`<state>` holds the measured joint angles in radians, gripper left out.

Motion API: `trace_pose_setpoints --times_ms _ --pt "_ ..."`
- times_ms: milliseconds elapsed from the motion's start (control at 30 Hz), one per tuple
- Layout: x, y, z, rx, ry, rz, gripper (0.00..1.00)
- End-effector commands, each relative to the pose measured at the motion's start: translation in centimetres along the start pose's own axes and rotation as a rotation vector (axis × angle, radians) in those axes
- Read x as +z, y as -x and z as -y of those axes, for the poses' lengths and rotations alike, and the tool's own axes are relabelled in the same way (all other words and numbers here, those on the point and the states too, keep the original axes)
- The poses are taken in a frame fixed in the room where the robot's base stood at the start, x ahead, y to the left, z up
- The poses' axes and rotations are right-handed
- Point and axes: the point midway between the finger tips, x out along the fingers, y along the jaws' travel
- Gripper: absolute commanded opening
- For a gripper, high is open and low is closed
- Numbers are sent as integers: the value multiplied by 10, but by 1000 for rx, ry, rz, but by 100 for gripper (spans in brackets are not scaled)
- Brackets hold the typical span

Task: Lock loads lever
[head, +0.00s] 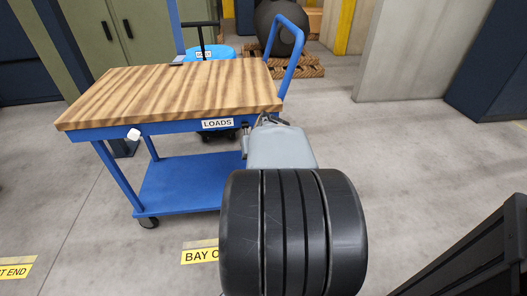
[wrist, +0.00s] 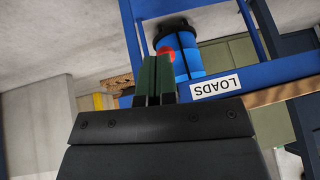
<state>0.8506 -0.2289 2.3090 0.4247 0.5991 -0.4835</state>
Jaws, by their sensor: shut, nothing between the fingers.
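The LOADS cart has a striped wooden top (head: 180,88) and a blue frame. Its white LOADS label (head: 217,123) is on the front rail, and it shows upside down in the wrist view (wrist: 216,87). A red rounded piece (wrist: 166,44) shows just past my fingertips; I cannot tell whether it is the lever's end, or whether the fingers touch it. My gripper (wrist: 157,62) is shut and empty, beside the label. In the head view my arm partly hides my gripper (head: 264,119) near the label's right end. No lever is clearly seen there.
A small white piece (head: 133,134) sits on the cart's front rail at the left. The cart has a blue lower shelf (head: 180,182) and a blue handle (head: 292,55). A blue round object (head: 207,54) stands behind. Open floor (head: 420,165) lies to the right.

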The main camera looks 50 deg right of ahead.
Motion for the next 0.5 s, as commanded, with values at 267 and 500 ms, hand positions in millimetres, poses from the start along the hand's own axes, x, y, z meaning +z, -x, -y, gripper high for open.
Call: trace_pose_setpoints --times_ms 267,500 --pt "20 49 -5 8 -11 -7 0" --pt "30 66 -5 6 -8 -6 0"
